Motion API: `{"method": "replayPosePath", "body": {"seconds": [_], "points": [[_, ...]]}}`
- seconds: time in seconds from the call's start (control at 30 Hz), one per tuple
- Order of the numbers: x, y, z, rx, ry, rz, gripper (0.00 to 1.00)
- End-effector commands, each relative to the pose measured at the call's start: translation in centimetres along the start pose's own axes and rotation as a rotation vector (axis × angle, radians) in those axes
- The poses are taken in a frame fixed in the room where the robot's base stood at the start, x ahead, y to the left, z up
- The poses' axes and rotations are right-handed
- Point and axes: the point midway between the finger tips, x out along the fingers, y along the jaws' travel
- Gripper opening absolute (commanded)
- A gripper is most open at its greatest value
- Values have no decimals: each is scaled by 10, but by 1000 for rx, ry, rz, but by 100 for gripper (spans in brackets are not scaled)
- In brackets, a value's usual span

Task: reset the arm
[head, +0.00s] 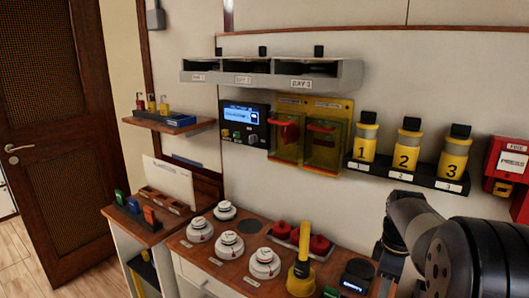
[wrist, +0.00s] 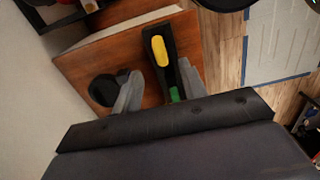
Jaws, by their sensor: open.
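My arm (head: 465,258) reaches in at the lower right of the head view, bent with its end pointing down over the right end of the wooden bench. I cannot make out the fingertips there. In the wrist view my gripper (wrist: 158,88) shows two grey fingers spread apart, open, with nothing held between them. Beyond them is a wooden top with a dark tray (wrist: 170,72) holding a yellow piece (wrist: 160,50) and a green piece (wrist: 175,95). A round black spot (wrist: 103,90) lies by the left finger, partly hidden by it.
White detectors (head: 229,244), red-topped pieces (head: 319,245) and a yellow device (head: 301,272) crowd the bench (head: 215,275). Numbered yellow canisters (head: 407,147) stand on a black shelf above my arm. A red fire box (head: 507,165) is at right. Open floor (head: 85,278) lies left.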

Motion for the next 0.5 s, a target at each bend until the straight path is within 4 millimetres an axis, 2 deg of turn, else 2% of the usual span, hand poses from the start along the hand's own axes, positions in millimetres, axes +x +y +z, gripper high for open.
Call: {"method": "replayPosePath", "body": {"seconds": [0.1, 0.37, 0.4, 0.5], "points": [[26, -1, 0, 0, -1, -5, 40], [78, -1, 0, 0, -1, -4, 40], [62, 0, 0, 0, 1, 4, 40], [44, 1, 0, 0, 1, 5, 40]]}}
